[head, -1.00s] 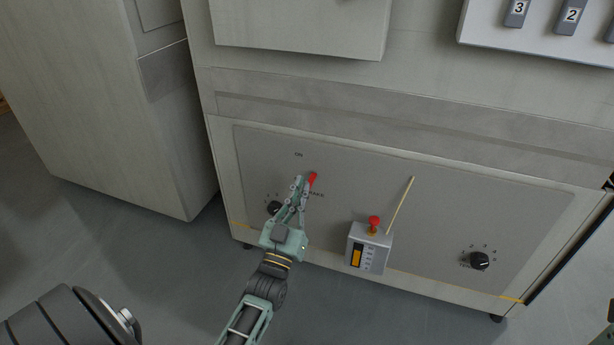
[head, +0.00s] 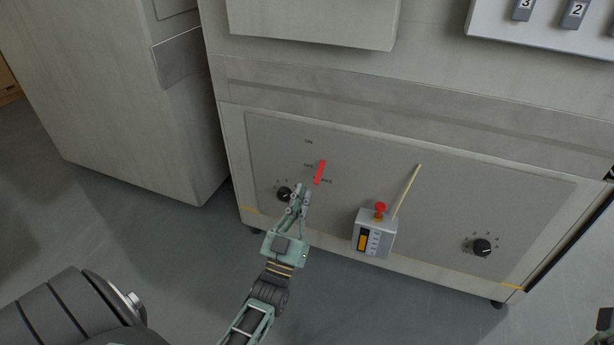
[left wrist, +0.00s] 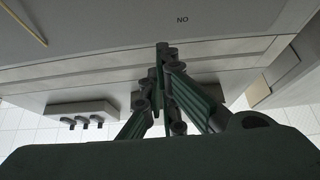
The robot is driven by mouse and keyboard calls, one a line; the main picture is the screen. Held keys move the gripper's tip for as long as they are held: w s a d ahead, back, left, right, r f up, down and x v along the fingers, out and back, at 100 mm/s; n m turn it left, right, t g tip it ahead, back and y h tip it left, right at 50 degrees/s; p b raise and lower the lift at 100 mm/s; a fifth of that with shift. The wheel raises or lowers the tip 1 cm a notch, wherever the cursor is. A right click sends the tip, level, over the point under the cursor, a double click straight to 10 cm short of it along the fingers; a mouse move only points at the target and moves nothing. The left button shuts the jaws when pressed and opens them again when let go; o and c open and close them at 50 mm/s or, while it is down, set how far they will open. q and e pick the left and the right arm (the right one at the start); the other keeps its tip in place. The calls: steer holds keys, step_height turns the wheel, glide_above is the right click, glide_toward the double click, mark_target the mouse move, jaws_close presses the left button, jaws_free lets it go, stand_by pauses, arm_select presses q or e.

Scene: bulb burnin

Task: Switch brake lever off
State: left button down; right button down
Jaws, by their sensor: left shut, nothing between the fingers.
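The red brake lever (head: 320,172) is on the grey lower panel (head: 470,200) in the head view. It stands near upright, leaning a little, its top to the right. An "ON" label shows above it, and smaller lettering beside it is partly legible. My left gripper (head: 301,190) is shut and empty, just below and left of the lever, with a small gap to it. In the left wrist view the left gripper's fingers (left wrist: 163,55) are together, and the lever does not show there.
A black knob (head: 284,194) sits left of my gripper. A grey box with a red button (head: 374,233) and a thin yellow rod (head: 406,190) are to the right. Another knob (head: 482,247) is further right. A cabinet (head: 110,100) stands at left.

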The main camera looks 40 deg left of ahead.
arm_select(q)
steer(key=shift+s+d+f, duration=0.2)
steer(key=shift+s+f, duration=0.55)
steer(key=shift+f, duration=0.05)
steer(key=shift+s+d+f, duration=0.15)
steer(key=shift+s+f, duration=0.55)
steer(key=shift+f, duration=0.1)
